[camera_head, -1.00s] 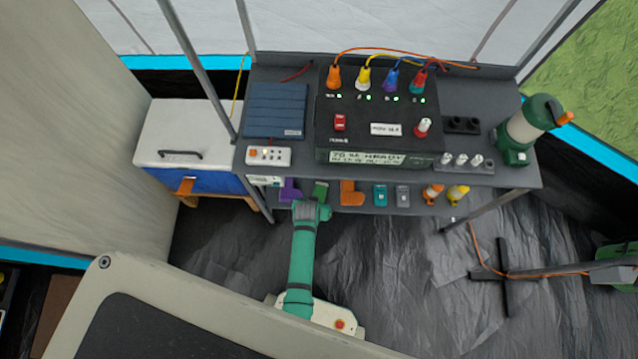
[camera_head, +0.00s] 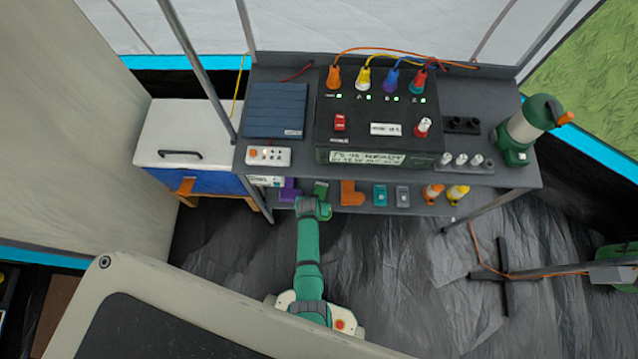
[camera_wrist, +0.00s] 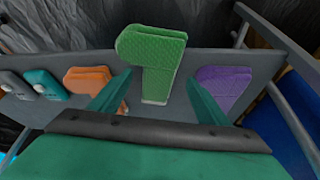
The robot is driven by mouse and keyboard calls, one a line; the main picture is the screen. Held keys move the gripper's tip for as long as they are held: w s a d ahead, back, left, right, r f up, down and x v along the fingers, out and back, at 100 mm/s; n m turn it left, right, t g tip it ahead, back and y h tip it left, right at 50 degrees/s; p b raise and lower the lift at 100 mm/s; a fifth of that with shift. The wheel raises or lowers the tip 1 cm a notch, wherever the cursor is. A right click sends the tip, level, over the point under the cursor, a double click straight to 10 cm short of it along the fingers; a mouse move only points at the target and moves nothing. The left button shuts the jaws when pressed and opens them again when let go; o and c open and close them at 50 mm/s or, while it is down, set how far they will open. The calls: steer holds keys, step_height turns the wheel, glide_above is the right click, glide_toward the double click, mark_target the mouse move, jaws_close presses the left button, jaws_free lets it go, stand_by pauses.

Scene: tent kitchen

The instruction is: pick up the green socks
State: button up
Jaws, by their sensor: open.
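The green socks (camera_wrist: 157,60) are a folded, flat L-shaped pair on the lower shelf. In the wrist view they lie ahead of my gripper (camera_wrist: 158,92), between the lines of its two fingers. In the head view a small part of the green socks (camera_head: 320,188) shows just beyond the end of my arm. My gripper's fingers are hidden there by the shelf and arm.
Purple socks (camera_wrist: 222,88) and orange socks (camera_wrist: 92,82) lie on either side. Teal and grey items (camera_head: 380,195) sit along the lower shelf (camera_head: 415,206). The upper shelf (camera_head: 470,95) overhangs it, with a black box (camera_head: 375,140) on top.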

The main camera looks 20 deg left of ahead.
steer(key=shift+x, duration=1.2)
steer(key=shift+c, duration=0.7)
steer(key=c, duration=1)
steer(key=shift+c, duration=0.2)
steer(key=shift+r, duration=0.15)
